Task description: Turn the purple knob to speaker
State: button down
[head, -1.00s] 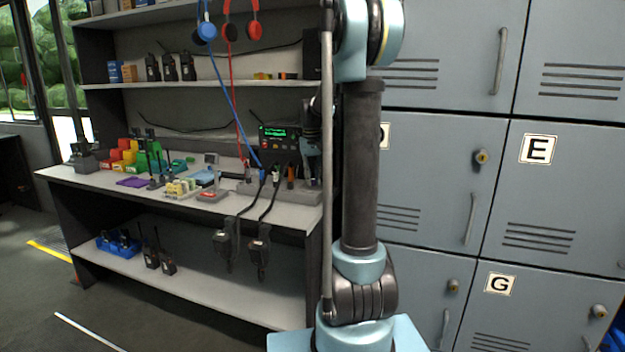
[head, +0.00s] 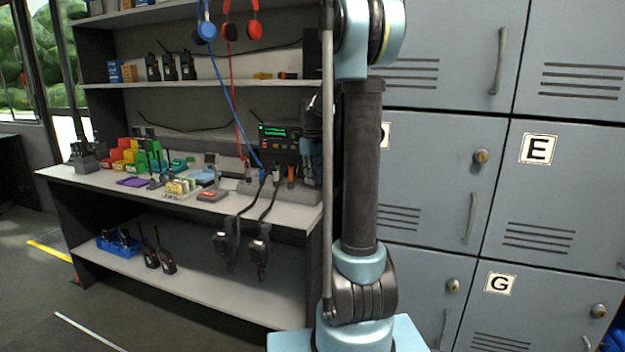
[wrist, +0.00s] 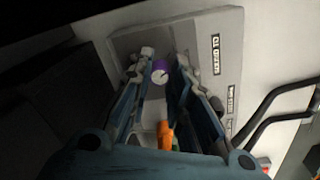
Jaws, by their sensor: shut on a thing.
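The purple knob (wrist: 161,68), with a white face and a dark pointer mark, sits on a pale grey panel (wrist: 135,40) in the wrist view. My gripper (wrist: 165,62) has one finger on each side of the knob and is shut on it. A black printed label (wrist: 215,55) and a smaller one (wrist: 230,98) are on the panel to the right; their text is hard to read. In the head view, my gripper's blue housing (head: 312,122) is beside the black radio (head: 277,140) with a green display. My arm hides the knob there.
An orange plug (wrist: 165,134) stands between my fingers, nearer the wrist. Black cables (wrist: 275,110) run at the right. In the head view, hand microphones (head: 258,250) hang at the bench edge (head: 285,212), and a red and a blue headphone cord (head: 236,110) hang near the radio.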

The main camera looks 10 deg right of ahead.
jog(key=shift+n, duration=1.6)
jog(key=c, duration=1.5)
grip_release()
jog(key=shift+o, duration=0.2)
notch_tip(320, 180, up, 12)
jog(key=shift+s+a+f, duration=0.1)
jog(key=shift+s, duration=0.1)
